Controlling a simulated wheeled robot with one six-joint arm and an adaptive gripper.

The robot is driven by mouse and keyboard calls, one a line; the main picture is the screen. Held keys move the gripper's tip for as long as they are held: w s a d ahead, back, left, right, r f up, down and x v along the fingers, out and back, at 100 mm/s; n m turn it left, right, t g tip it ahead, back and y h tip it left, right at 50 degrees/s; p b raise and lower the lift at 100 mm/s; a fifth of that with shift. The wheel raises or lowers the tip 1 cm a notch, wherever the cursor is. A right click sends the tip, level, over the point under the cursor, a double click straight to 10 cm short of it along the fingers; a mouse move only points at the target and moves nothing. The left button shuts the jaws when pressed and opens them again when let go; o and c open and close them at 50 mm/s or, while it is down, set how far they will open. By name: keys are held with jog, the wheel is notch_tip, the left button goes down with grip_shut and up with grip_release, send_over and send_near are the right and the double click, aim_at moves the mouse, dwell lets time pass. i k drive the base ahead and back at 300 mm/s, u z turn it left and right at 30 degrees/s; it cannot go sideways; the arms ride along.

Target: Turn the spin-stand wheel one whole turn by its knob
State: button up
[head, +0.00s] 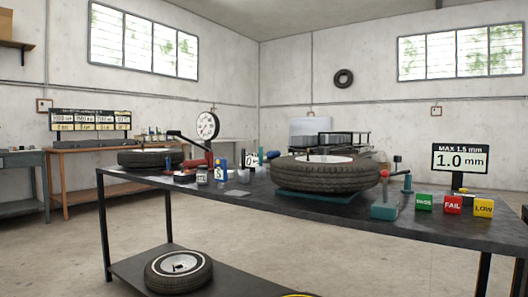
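The spin-stand wheel (325,178) is a large dark tire with a pale centre, lying flat over a teal base (318,196) on the black workbench. A small dark upright piece (308,152) shows at its centre top; I cannot tell whether this is the knob. A teal post with a dark top (397,166) and a red rounded piece (385,174) stand close to the tire's right side. My gripper is not in view.
Green (423,202), red FAIL (453,204) and yellow LOW (483,207) blocks stand right of a teal block (384,211). A display (460,158) reads MAX 1.5 mm, 1.0 mm. Another tire (150,158) lies at the bench's left; one (179,271) lies on the lower shelf.

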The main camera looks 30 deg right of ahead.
aim_at(323, 173)
jog(key=z, duration=0.05)
jog(key=k, duration=0.25)
jog(key=u, duration=0.55)
jog(key=i, duration=1.3)
jog(key=z, duration=0.8)
